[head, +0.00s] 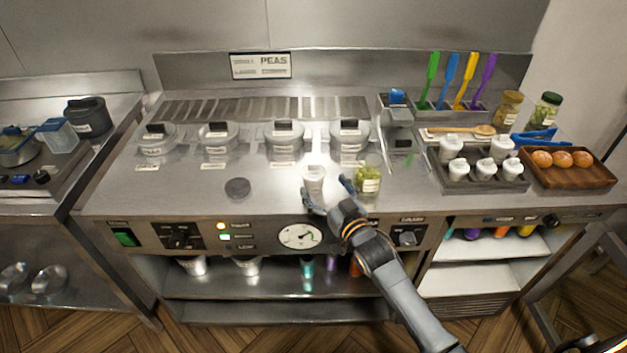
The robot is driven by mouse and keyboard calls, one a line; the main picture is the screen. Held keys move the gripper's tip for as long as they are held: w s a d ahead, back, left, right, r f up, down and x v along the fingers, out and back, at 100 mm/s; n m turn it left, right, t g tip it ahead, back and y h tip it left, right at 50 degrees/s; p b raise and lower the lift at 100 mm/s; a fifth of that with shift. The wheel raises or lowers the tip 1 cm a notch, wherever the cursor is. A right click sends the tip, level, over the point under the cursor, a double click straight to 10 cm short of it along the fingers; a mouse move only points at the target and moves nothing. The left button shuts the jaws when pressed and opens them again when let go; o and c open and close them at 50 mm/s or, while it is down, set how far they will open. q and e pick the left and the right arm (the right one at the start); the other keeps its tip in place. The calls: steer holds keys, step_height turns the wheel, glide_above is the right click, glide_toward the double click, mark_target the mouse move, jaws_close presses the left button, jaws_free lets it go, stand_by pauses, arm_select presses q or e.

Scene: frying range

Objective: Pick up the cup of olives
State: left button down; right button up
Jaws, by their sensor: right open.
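The cup of olives (368,177) is a clear cup with green contents and a white label. It stands upright near the front edge of the steel range top. My right gripper (327,190) is open at the front edge, its two fingers spread apart. One finger is close to the left side of the olive cup; I cannot tell whether it touches. The other finger is by a white cup (314,177) that stands to the left of the olives. My left gripper is not in view.
Several lidded pots (283,136) line the back of the range. A dark round lid (237,188) lies at the front left. A tray of white shakers (483,172) and a wooden tray of orange-brown round items (567,172) stand at the right. The top between lid and white cup is clear.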

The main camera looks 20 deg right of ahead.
mark_target(319, 181)
steer(key=shift+w+a+p, duration=0.25)
steer(key=shift+w, duration=0.9)
steer(key=shift+w+a+p, duration=0.2)
steer(key=shift+w, duration=0.95)
steer(key=c, duration=1.1)
